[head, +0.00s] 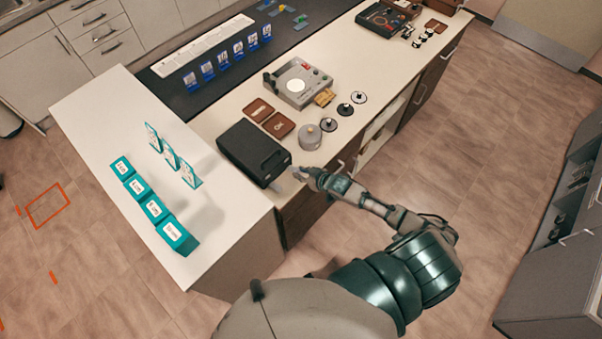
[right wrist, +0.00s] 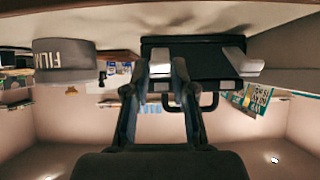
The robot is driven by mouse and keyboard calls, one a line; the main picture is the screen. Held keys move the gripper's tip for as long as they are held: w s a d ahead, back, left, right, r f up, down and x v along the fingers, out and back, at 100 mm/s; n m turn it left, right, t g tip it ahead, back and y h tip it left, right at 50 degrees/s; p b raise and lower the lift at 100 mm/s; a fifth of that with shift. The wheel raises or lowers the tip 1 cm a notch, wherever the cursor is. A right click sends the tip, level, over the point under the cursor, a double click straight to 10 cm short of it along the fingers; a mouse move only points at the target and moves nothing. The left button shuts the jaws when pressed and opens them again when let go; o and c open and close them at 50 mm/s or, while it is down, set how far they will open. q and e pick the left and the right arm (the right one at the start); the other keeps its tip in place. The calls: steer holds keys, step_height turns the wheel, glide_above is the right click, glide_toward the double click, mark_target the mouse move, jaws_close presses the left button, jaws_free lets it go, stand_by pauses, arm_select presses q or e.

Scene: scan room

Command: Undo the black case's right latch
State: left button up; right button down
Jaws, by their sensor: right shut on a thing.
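The black case (head: 250,150) lies closed on the white counter near its front edge. In the right wrist view, which is upside down, the case (right wrist: 195,55) shows its front with a dark handle (right wrist: 208,104). My right gripper (head: 299,171) is at the front of the case, at its right end. In the wrist view the fingers (right wrist: 161,72) are shut on the grey right latch (right wrist: 160,66), which they partly cover. The grey left latch (right wrist: 240,61) is clear of the gripper and juts from the front. My left gripper is out of view.
A grey round canister (head: 308,137) stands just right of the case. Brown trays (head: 278,125), black discs (head: 345,109) and a grey device (head: 298,84) lie behind. Teal boxes (head: 154,208) and upright cards (head: 171,157) stand left. The floor in front is open.

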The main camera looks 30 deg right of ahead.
steer(key=shift+s+f, duration=0.15)
steer(key=shift+f, duration=0.1)
steer(key=c, duration=1)
jaws_free()
steer(key=shift+o, duration=0.2)
steer(key=shift+d, duration=0.1)
steer(key=shift+r, duration=0.1)
steer(key=v, duration=1.1)
steer(key=shift+s+d+r, duration=0.15)
steer(key=shift+s+d, duration=0.1)
